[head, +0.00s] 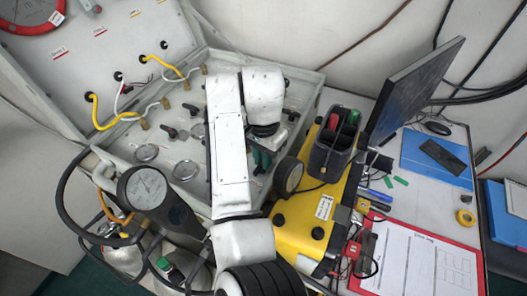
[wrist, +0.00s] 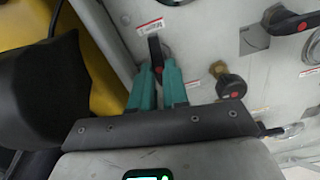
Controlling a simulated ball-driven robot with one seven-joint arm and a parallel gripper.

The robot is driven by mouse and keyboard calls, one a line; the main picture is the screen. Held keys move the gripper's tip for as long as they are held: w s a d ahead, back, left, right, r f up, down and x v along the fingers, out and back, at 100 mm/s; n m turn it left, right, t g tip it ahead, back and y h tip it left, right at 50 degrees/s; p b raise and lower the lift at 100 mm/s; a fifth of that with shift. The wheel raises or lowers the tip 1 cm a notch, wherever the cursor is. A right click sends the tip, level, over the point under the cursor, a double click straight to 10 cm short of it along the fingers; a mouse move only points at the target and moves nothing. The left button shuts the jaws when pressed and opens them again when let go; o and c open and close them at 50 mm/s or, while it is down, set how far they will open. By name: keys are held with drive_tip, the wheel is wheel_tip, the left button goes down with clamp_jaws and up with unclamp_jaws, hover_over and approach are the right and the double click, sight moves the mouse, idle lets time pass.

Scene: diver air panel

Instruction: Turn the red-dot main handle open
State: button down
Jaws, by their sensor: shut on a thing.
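In the wrist view, the two teal fingers of my gripper (wrist: 158,80) are closed on a black handle (wrist: 155,50) with a red dot at its near end. The handle's free part points up in the picture, and its lower end is partly hidden between the fingers. A small white label with red print (wrist: 150,27) sits just above it. In the head view, the teal fingers of my gripper (head: 261,160) show at the right side of the panel, partly behind my arm; the held handle cannot be made out there.
The grey panel (wrist: 205,45) carries another black red-dot handle (wrist: 290,20) and a black red-dot knob (wrist: 231,88) to the right. A yellow case (head: 302,228) with a black tool caddy (head: 333,145) stands close right of my gripper. A dark gauge (head: 146,188) stands left.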

drive_tip(key=shift+n, duration=0.6)
drive_tip(key=c, duration=1.1)
unclamp_jaws()
wheel_tip(320, 180, up, 11)
drive_tip(key=shift+f, duration=0.15)
